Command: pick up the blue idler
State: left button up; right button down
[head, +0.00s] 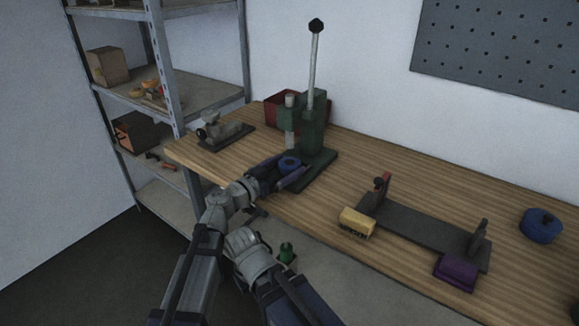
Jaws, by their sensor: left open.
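A larger blue round thing (541,226) with a dark top lies on the bench at the far right, away from the gripper. I cannot tell for sure which of the two is the idler. I cannot make out my right gripper.
The green lever press (313,122) stands tall just behind the gripper, with a red bin (283,108) behind it. A grey vise-like tool (222,131) is to the left. A dark bracket stand (420,222), a yellow block (357,222) and a purple block (456,271) are to the right.

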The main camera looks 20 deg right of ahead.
pick_arm(q)
jog(key=c, duration=1.4)
jog(key=shift+s+a+r+p, duration=0.25)
jog(key=shift+a+r+p, duration=0.15)
jog(key=shift+r+p, duration=0.2)
jog(key=shift+s+a+r+p, duration=0.25)
jog(key=shift+a+r+p, duration=0.15)
jog(key=shift+r+p, duration=0.15)
jog(key=s+a+r+p, duration=0.3)
jog(key=a, duration=0.2)
jog(key=s+a+r+p, duration=0.3)
jog(key=a, duration=0.2)
jog(key=shift+a, duration=0.35)
